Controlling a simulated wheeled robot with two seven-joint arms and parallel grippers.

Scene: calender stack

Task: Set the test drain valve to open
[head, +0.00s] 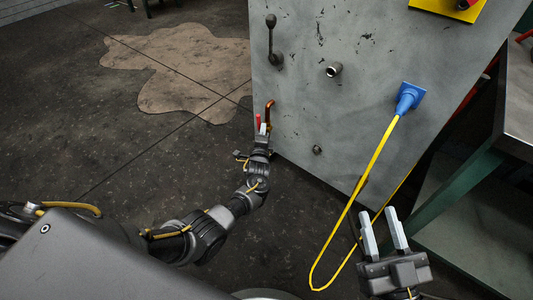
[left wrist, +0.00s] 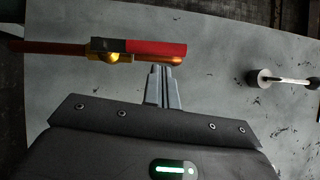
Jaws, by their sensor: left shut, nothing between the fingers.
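The test drain valve has a red lever handle (head: 258,121) beside a copper pipe (head: 269,108) at the lower left edge of the grey panel (head: 320,110). In the left wrist view the red handle (left wrist: 158,48) runs along the copper pipe (left wrist: 50,47), with a brass body (left wrist: 110,57) at its left end. My left gripper (head: 263,127) is shut and empty, its fingertips (left wrist: 162,68) close below the handle in that view; I cannot tell whether they touch. My right gripper (head: 378,212) is open and empty, low at the right.
A grey lever (head: 271,40), a pipe stub (head: 333,70) and a small fitting (head: 317,150) project from the panel. A yellow cable (head: 355,205) hangs from a blue plug (head: 408,97) near my right gripper. A green-legged bench (head: 465,185) stands right.

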